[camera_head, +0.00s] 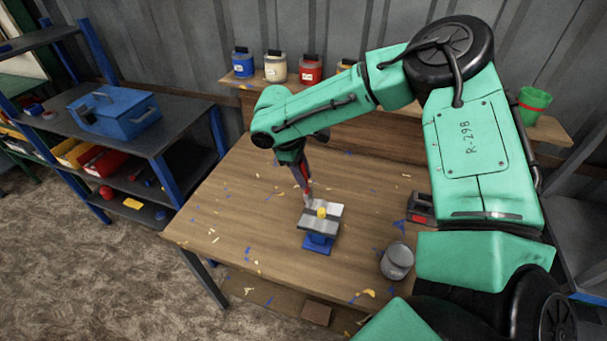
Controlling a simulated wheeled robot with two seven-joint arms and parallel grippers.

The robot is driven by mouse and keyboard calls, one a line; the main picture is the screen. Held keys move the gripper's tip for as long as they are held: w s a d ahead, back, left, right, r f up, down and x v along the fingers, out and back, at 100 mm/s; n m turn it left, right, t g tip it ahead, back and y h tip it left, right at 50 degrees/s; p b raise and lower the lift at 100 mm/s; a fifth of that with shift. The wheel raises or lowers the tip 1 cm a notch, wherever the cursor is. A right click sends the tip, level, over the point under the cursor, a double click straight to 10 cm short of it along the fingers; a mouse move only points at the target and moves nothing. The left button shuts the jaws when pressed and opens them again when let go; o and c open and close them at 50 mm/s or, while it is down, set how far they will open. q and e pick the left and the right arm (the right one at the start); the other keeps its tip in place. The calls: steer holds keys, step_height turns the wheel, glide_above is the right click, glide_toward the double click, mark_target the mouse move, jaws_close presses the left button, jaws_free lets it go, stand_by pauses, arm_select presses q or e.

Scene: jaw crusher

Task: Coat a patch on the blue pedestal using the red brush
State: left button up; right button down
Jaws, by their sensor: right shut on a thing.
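The blue pedestal (318,244) stands on the wooden table, with grey metal plates (318,226) on top and a small yellow piece (322,212) on them. My right arm reaches in from the right, and its gripper (299,166) points down behind the pedestal. It is shut on the red brush (304,182), which hangs steeply down. The brush's lower end is close to the far left edge of the plates; I cannot tell whether it touches. The fingertips are small and partly dark in this view. My left gripper is not in view.
A grey can (396,262) stands right of the pedestal, and a dark red-and-black object (420,208) lies behind it. Scraps litter the wooden table (225,210). Paint jars (276,68) and a green cup (532,104) line the back shelf. A blue toolbox (115,112) sits on the left shelving.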

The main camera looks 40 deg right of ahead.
mark_target(304, 160)
steer(key=shift+s+a+r, duration=0.1)
steer(key=shift+s+a, duration=0.25)
steer(key=shift+a, duration=0.2)
steer(key=shift+w+d+p, duration=0.4)
steer(key=shift+d, duration=0.2)
stand_by(0.8)
step_height(304, 160, up, 5)
steer(key=p, duration=0.4)
steer(key=shift+s, duration=0.1)
